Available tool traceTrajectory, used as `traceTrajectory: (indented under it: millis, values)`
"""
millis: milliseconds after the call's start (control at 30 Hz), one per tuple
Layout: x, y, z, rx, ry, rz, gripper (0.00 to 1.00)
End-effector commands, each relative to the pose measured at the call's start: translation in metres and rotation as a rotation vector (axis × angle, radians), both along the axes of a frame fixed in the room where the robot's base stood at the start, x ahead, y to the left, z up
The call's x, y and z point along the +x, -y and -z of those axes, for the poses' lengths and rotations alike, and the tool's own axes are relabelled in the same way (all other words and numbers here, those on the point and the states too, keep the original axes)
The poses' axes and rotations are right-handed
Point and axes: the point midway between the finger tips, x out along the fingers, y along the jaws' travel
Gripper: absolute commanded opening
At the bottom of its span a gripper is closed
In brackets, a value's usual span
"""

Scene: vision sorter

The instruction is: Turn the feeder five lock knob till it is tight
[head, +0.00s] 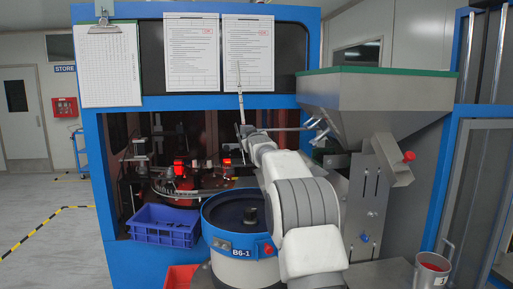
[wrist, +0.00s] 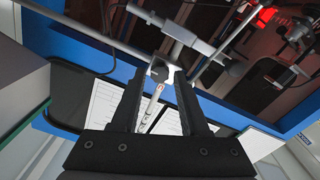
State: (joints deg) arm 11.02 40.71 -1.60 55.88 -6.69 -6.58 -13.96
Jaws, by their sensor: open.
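My gripper (wrist: 159,78) is open, its two black fingers pointing up the wrist view. A slim pale stick with a red mark (wrist: 150,108) shows between the fingers, and a similar upright stick (head: 239,90) stands at the arm's end in the head view. My arm hides most of the clamp and knob there. No label for feeder five is readable.
The blue-rimmed bowl marked B6-1 (head: 220,215) is beside my arm, with a blue crate (head: 165,232) at left. A grey hopper (head: 375,95) with a red knob (head: 408,156) stands right. A metal cup (head: 432,272) is at lower right. Papers (head: 192,65) hang behind.

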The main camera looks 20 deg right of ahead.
Motion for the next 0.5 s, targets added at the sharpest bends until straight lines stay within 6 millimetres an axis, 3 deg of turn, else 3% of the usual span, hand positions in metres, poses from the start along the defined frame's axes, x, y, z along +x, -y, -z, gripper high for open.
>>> traceTrajectory:
  millis: [500]
  values:
    - [-0.074,-0.015,0.002,0.001,0.001,0.0,0.45]
